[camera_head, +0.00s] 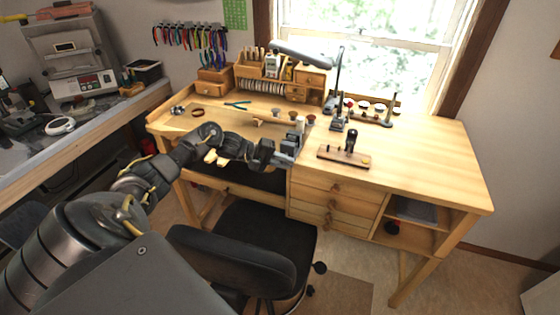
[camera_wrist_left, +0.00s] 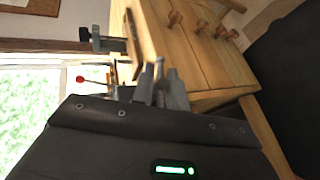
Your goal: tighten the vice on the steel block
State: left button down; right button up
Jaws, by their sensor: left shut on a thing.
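In the left wrist view my gripper's grey fingers (camera_wrist_left: 160,90) close around a thin pale piece (camera_wrist_left: 158,69), which looks like that handle. The jaws and the steel block are too small and too covered to tell apart, so I cannot see how tightly the block is held. My right gripper is not in view.
Drawers (camera_head: 333,202) sit below, and a dark chair (camera_head: 235,255) stands in front. The bench's right side (camera_head: 430,165) is clear.

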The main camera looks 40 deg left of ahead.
pick_arm(q)
jog(key=shift+s+d+f, duration=0.15)
jog(key=shift+d+f, duration=0.05)
jog(key=shift+f, duration=0.05)
jog(key=c, duration=1.5)
grip_release()
jog(key=shift+o, duration=0.3)
jog(key=shift+w+r, duration=0.1)
jog(key=shift+w, duration=0.1)
jog(key=shift+a, duration=0.1)
jog(key=b+v, duration=0.2)
jog(key=v, duration=0.9)
jog(key=shift+o, duration=0.5)
jog(key=shift+w, duration=0.1)
